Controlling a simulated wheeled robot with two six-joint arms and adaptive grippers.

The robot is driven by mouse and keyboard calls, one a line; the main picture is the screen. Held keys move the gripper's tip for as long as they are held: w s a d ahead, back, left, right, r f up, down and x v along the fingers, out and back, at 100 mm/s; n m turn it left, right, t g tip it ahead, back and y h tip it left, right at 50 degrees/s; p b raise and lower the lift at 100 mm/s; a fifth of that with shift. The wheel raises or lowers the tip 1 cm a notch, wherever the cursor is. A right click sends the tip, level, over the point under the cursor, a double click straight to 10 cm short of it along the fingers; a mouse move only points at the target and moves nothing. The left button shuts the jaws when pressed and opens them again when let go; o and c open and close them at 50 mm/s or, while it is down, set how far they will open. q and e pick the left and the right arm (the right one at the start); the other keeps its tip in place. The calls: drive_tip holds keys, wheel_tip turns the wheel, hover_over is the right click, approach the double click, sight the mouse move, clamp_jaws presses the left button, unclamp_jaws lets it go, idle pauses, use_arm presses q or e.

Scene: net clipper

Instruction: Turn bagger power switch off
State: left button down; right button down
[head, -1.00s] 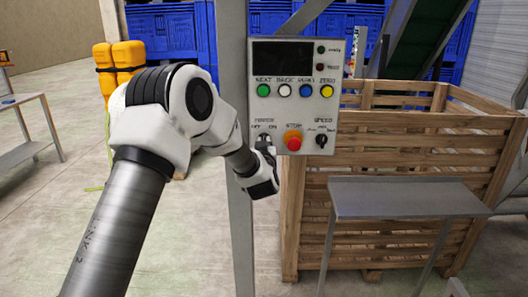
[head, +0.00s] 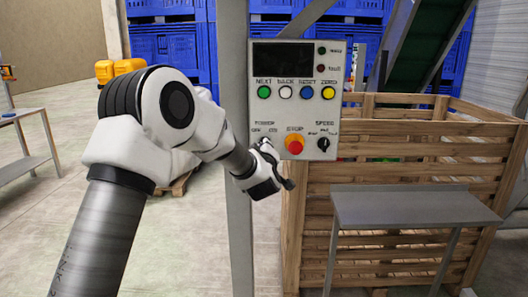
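The grey control panel (head: 334,110) stands on a metal post in the head view. Its POWER label with OFF and ON marks (head: 264,128) is at its lower left. The power switch itself is hidden behind my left gripper, so its setting cannot be seen. My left gripper (head: 279,166) is at the panel's lower left corner, just below the POWER label. Its two dark fingers are spread apart, one up toward the label and one toward the lower right, with nothing visible between them. Whether a finger touches the switch cannot be told. My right gripper cannot be made out.
The red STOP button (head: 295,147) and black SPEED knob (head: 323,145) are close to the right of my gripper. Coloured buttons sit above. A wooden crate (head: 420,150) and a small metal table (head: 410,207) stand to the right. Blue crates (head: 170,45) are behind.

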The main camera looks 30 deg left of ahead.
idle(0.4)
use_arm(q)
drive_tip(key=c, duration=1.4)
unclamp_jaws()
drive_tip(key=shift+o, duration=0.9)
drive_tip(key=shift+w, duration=0.15)
drive_tip(key=v, duration=1.2)
drive_tip(key=shift+f, duration=0.1)
